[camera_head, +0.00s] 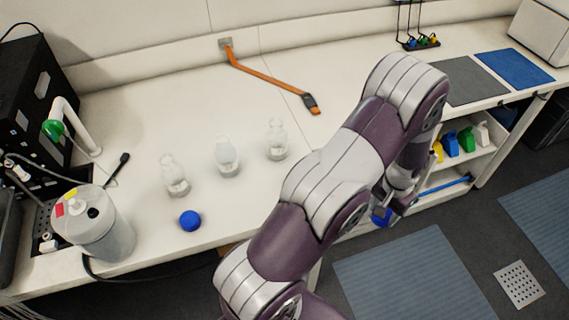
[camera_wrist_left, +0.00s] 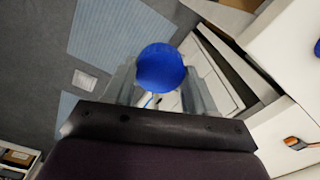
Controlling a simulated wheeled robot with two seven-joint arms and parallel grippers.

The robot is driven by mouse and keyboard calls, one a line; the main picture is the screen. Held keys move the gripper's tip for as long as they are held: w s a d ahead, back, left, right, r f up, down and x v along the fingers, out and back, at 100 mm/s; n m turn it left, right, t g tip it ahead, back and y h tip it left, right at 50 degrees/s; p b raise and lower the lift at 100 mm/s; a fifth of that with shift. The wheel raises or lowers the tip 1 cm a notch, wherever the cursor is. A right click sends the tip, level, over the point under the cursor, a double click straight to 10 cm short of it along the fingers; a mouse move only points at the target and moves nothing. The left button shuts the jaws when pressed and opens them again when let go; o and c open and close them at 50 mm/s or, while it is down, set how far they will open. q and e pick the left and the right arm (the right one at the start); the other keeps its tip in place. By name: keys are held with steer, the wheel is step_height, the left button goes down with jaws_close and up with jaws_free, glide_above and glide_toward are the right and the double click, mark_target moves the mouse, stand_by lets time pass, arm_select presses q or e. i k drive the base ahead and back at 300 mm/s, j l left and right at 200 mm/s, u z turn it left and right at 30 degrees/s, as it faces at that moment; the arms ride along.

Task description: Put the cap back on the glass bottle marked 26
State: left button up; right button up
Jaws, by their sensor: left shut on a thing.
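Three clear glass bottles stand upright in a row on the white bench: a left one (camera_head: 175,178), a middle one (camera_head: 228,158) and a right one (camera_head: 277,140). Their markings are too small to read, so I cannot tell which is 26. A blue cap (camera_head: 190,221) lies on the bench in front of the left bottle. My left gripper (camera_head: 386,210) is shut on another blue cap (camera_head: 380,218), out past the bench's front edge, above the floor. The left wrist view shows this cap (camera_wrist_left: 161,68) between the fingers. My right gripper is not in view.
A capped plastic container (camera_head: 105,232) and a black device (camera_head: 35,95) stand at the left. An orange strap (camera_head: 265,75) lies at the back. Grey and blue mats (camera_head: 512,66) lie on the right bench, above shelves with coloured bottles (camera_head: 465,140).

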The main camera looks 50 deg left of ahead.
mark_target(225, 154)
steer(key=u, duration=1.15)
